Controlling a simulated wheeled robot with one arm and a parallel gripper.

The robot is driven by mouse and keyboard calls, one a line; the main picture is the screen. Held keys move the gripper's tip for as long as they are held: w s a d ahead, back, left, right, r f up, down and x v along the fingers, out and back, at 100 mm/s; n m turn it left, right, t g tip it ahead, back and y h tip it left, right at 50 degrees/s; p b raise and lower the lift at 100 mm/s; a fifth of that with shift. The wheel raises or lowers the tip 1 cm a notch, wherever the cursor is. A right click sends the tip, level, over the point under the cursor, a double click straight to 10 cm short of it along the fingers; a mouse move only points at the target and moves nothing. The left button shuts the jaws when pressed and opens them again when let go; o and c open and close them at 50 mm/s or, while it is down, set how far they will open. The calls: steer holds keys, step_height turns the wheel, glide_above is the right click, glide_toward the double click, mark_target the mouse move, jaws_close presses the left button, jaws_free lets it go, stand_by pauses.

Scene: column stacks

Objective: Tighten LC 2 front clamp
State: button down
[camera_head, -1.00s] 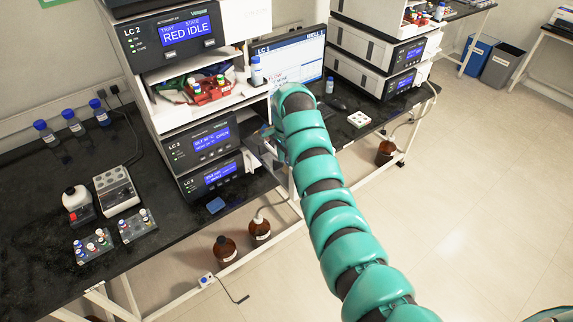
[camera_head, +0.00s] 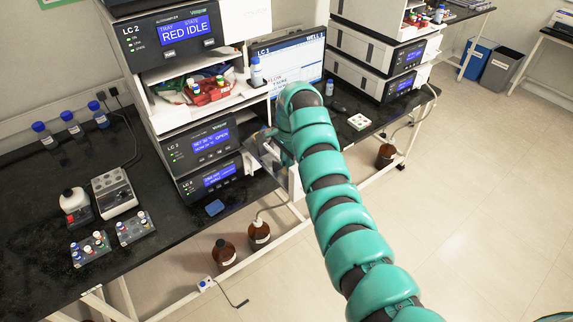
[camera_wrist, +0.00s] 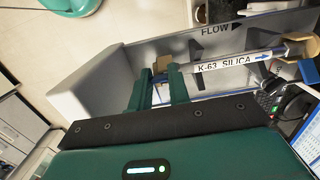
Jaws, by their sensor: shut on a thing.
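In the wrist view, a thin white column (camera_wrist: 225,66) marked "K-63 SILICA" lies across a grey open tray (camera_wrist: 80,88) marked "FLOW" with an arrow. A tan clamp (camera_wrist: 177,45) stands at the column's left end and another tan clamp (camera_wrist: 308,68) at its right end. My gripper (camera_wrist: 159,71) has its two green fingers closed around a small piece at the column's left end, by the left tan clamp, which I take as the front clamp; the fingers partly hide it. In the head view, the LC 2 stack (camera_head: 205,143) stands left of my arm, which hides most of the gripper.
A red tray (camera_head: 210,95) and vials sit on the LC 2 shelf. Two brown bottles (camera_head: 223,250) stand low beneath the bench. A monitor (camera_head: 300,60) and the second stack (camera_head: 385,60) are behind my arm.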

steer(key=shift+w+d+f+g+y+b, duration=0.2)
steer(key=shift+g+y+b, duration=0.25)
steer(key=shift+b, duration=0.95)
steer(key=shift+w+d+r+b, duration=0.1)
steer(key=shift+w+b, duration=0.05)
steer(key=shift+b, duration=0.15)
steer(key=shift+y+b, duration=0.25)
steer(key=shift+b, duration=0.1)
steer(key=shift+d+r+g+b, duration=0.15)
steer(key=shift+g+b, duration=0.1)
steer(key=shift+b, duration=0.55)
steer(key=c, duration=1.3)
jaws_free()
steer(key=shift+r, duration=0.1)
